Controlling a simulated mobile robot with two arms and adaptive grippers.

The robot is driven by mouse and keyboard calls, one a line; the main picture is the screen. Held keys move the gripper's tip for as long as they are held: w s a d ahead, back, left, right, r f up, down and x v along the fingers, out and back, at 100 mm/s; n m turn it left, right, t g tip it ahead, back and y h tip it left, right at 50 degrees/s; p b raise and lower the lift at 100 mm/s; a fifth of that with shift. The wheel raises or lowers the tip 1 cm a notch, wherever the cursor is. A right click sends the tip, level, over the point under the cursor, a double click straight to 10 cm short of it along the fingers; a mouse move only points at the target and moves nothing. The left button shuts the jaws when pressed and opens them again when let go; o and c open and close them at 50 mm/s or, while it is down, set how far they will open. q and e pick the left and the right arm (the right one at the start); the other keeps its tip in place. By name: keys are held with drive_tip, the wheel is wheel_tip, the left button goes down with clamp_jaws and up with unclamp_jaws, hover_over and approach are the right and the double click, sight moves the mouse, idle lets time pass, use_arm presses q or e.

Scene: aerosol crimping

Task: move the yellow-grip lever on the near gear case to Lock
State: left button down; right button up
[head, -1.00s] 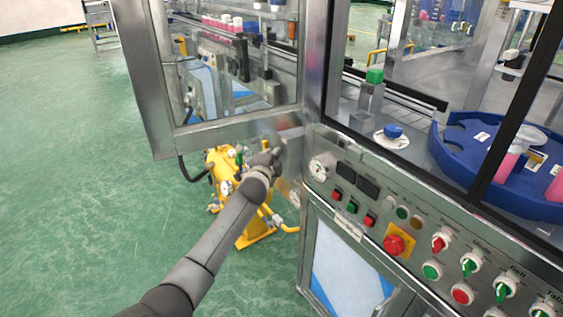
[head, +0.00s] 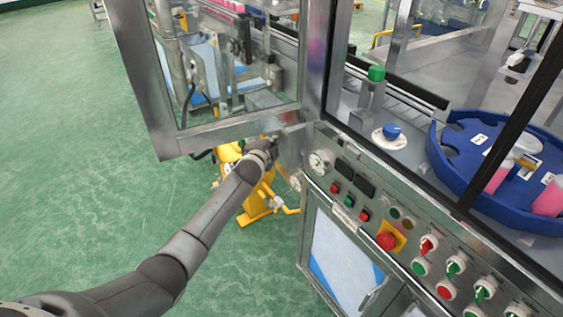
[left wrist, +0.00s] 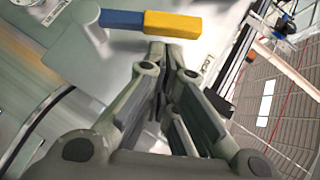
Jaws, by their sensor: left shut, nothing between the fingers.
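In the left wrist view the lever has a grey hub, a blue section and a yellow grip (left wrist: 173,25). It points right across a pale panel. A "Lock" label (left wrist: 207,65) is printed below and right of the grip's end. My left gripper (left wrist: 168,48) is shut and empty, its fingertips just below the yellow grip in the picture. I cannot tell whether they touch it. In the head view my left gripper (head: 275,146) reaches the machine's side under the open door, and the lever is not visible there. My right gripper is not in view.
The open glazed door (head: 230,130) hangs above my left forearm. A yellow floor-standing device (head: 258,203) is behind the arm. The control panel (head: 345,180) with its buttons is to the right. Green floor (head: 75,150) is clear at left.

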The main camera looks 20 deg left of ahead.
use_arm(q)
drive_tip(key=shift+w+a+r, duration=0.1)
drive_tip(key=shift+w+a, duration=0.3)
drive_tip(key=shift+a, duration=0.15)
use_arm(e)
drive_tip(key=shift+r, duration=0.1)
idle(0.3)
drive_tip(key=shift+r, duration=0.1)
